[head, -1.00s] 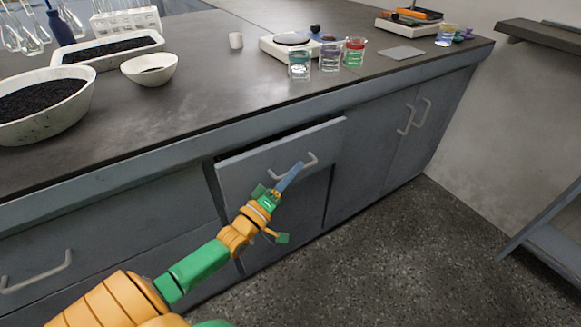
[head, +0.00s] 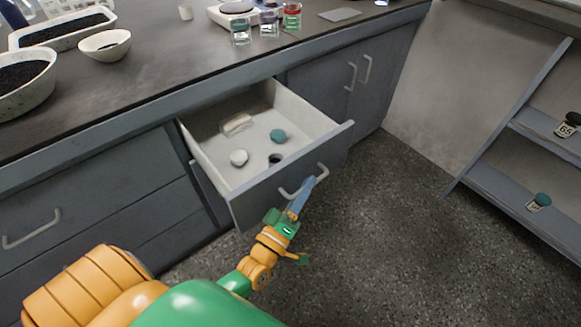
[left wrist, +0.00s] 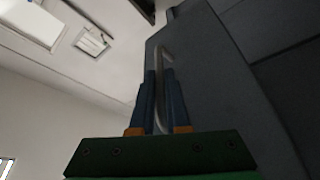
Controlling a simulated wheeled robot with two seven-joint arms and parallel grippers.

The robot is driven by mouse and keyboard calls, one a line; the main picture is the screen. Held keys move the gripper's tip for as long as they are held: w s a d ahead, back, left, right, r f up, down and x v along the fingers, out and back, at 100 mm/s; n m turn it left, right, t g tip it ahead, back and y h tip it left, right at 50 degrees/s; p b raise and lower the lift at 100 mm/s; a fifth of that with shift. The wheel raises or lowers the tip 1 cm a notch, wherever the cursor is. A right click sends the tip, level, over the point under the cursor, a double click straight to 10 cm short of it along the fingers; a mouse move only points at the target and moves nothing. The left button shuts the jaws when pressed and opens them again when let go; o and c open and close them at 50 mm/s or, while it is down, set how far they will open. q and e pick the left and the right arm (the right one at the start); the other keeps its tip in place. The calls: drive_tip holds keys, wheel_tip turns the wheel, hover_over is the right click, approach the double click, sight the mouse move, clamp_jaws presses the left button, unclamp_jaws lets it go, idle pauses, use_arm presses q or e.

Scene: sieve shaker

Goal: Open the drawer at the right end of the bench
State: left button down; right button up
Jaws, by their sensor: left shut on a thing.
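The drawer (head: 290,180) at the right part of the bench stands well out from the cabinet, its light inside in view. In it lie a pale block (head: 237,124), a white round piece (head: 239,157), a teal-topped piece (head: 278,135) and a dark round piece (head: 275,159). My left gripper (head: 303,193) is shut on the drawer's handle (head: 322,171). In the left wrist view the blue fingers (left wrist: 159,105) stand on both sides of the handle bar (left wrist: 158,65). My right gripper is not in view.
The dark bench top (head: 150,75) carries bowls (head: 104,46), a tray and beakers (head: 241,32) above the drawer. A shelf unit (head: 520,190) stands at the right. The speckled floor (head: 400,230) between is clear.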

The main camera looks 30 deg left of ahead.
use_arm(q)
drive_tip(key=shift+s+d, duration=0.3)
drive_tip(key=shift+d, duration=0.4)
drive_tip(key=shift+s+d, duration=0.25)
drive_tip(key=shift+d, duration=0.45)
drive_tip(key=shift+s+d, duration=0.3)
drive_tip(key=shift+d, duration=0.4)
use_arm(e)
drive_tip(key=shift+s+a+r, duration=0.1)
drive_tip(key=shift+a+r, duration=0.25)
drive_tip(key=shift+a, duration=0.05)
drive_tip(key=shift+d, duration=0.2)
use_arm(q)
drive_tip(key=c, duration=0.9)
unclamp_jaws()
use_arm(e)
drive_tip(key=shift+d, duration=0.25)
use_arm(q)
drive_tip(key=shift+s, duration=0.1)
drive_tip(key=v, duration=0.7)
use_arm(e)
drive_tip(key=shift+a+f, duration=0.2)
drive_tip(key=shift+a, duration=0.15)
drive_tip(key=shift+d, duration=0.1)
